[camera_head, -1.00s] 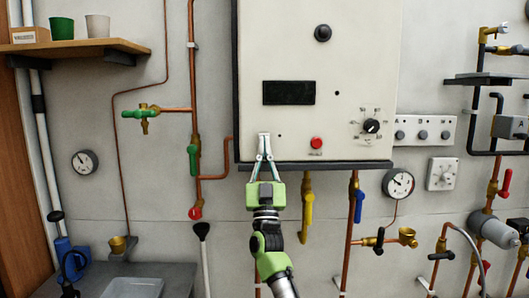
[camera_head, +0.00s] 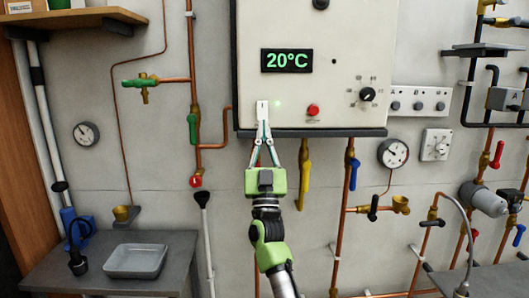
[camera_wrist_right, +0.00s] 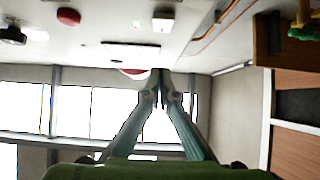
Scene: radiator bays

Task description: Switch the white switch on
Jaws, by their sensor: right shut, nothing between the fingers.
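The white switch (camera_head: 262,107) is a small upright rocker on the lower left of the white control panel (camera_head: 300,30). It also shows in the right wrist view (camera_wrist_right: 163,21). The panel's display (camera_head: 287,60) is lit and reads 20°C in green. A small green light (camera_head: 278,103) glows beside the switch. My right gripper (camera_head: 263,124) is shut and empty, its fingertips just below the switch in the head view. In the right wrist view its fingertips (camera_wrist_right: 161,73) look apart from the switch. My left gripper is out of view.
A red button (camera_head: 313,110) and a black knob (camera_head: 367,94) sit right of the switch. A dark ledge (camera_head: 320,133) runs under the panel. Pipes with a yellow-handled valve (camera_head: 304,185) and a blue-handled valve (camera_head: 353,177) hang below. A grey tray (camera_head: 136,261) lies on the left bench.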

